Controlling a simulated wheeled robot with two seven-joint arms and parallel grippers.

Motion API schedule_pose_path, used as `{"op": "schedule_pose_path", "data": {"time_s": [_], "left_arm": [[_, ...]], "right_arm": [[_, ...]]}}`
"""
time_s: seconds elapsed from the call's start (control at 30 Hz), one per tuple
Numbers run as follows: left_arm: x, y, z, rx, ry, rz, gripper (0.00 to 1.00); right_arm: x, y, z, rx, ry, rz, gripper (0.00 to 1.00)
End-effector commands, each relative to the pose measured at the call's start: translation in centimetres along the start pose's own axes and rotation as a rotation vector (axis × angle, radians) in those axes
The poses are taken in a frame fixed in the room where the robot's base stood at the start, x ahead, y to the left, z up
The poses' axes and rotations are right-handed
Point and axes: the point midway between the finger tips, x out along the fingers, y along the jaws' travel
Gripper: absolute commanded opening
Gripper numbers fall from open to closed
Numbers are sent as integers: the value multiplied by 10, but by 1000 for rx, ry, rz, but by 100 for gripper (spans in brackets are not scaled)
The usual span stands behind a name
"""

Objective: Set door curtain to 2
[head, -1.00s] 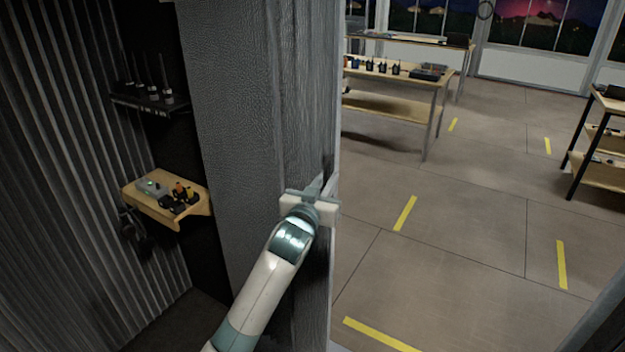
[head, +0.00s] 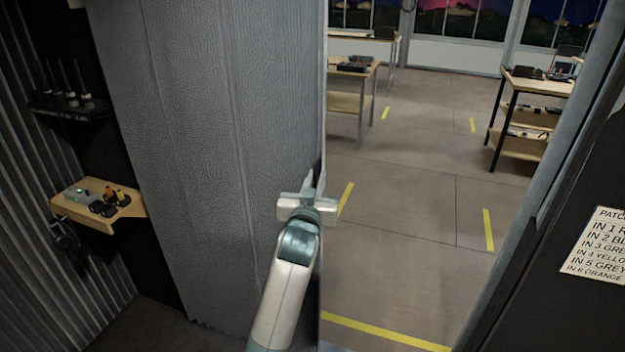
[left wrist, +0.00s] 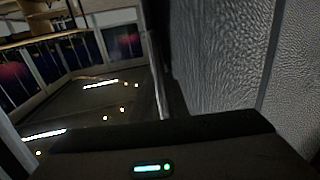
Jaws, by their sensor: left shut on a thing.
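The door curtain (head: 215,150) is a grey, leathery sheet hanging in the left part of the doorway. Its right edge is near the middle of the head view, and the doorway to the right of it is open. My left gripper (head: 314,183) is at this edge, shut on the curtain, low in the visible part. In the left wrist view the curtain (left wrist: 225,60) fills the right side close by; the fingertips are hidden there. No "2" mark for the curtain shows. My right gripper is not in view.
A wooden shelf (head: 75,210) with small devices and a black rack (head: 70,105) are on the left. A printed patch sign (head: 597,245) is on the dark right wall. Beyond the doorway are a bench (head: 350,100), a shelf table (head: 525,85) and clear floor with yellow strips.

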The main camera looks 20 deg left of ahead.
Motion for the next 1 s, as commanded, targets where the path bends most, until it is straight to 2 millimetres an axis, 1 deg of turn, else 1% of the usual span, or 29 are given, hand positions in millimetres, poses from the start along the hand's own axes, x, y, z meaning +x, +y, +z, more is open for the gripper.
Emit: {"op": "schedule_pose_path", "data": {"time_s": [0.17,0.2,0.23,0.27,0.67,0.87,1.0], "left_arm": [[0,-1,1,0,-1,-2,0],[0,-1,1,0,-1,-2,17],[0,-1,1,0,-1,-1,24],[0,-1,1,0,-1,-1,28],[-2,0,1,-1,0,0,28],[-16,0,2,-3,1,0,28],[-34,0,3,-3,1,0,28]], "right_arm": [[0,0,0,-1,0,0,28],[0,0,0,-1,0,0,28],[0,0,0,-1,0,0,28],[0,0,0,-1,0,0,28],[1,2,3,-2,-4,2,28],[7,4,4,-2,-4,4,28],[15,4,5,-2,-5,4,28]]}}
